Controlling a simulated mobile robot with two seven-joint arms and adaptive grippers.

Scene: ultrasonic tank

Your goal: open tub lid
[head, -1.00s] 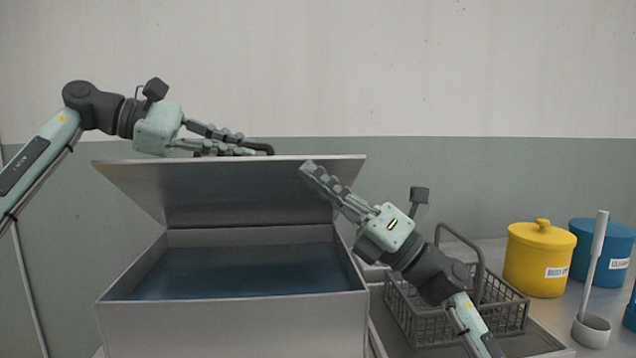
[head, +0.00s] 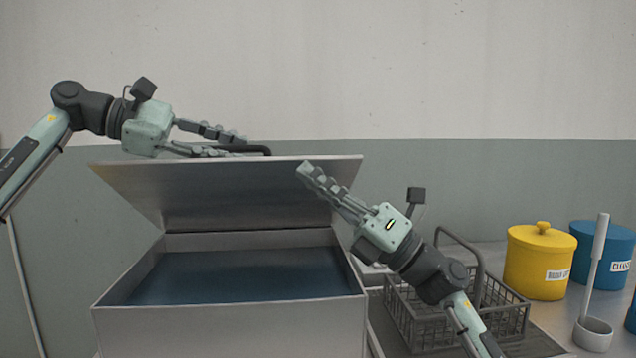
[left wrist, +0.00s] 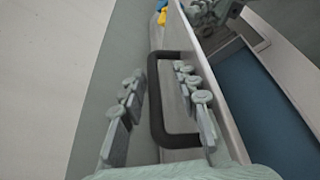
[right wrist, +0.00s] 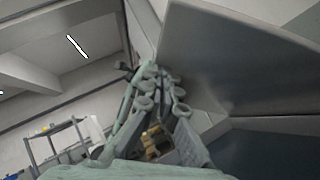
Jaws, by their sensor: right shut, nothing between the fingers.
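The silver tub (head: 230,325) holds dark blue liquid. Its hinged lid (head: 250,190) stands raised and tilted, inner face showing. The black lid handle (head: 258,150) is on its outer side. In the left wrist view, the handle (left wrist: 153,100) lies between the spread fingers of my left gripper (left wrist: 160,75), which is open; contact is unclear. My left gripper (head: 243,145) is above the lid edge in the head view. My right gripper (head: 305,170) is shut and empty, fingertips at the lid's inner face near its right edge.
A grey wire basket (head: 420,325) stands right of the tub, partly behind my right arm. A yellow lidded pot (head: 535,270), a blue pot (head: 595,240) and a white ladle-like tool in a cup (head: 593,330) stand further right.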

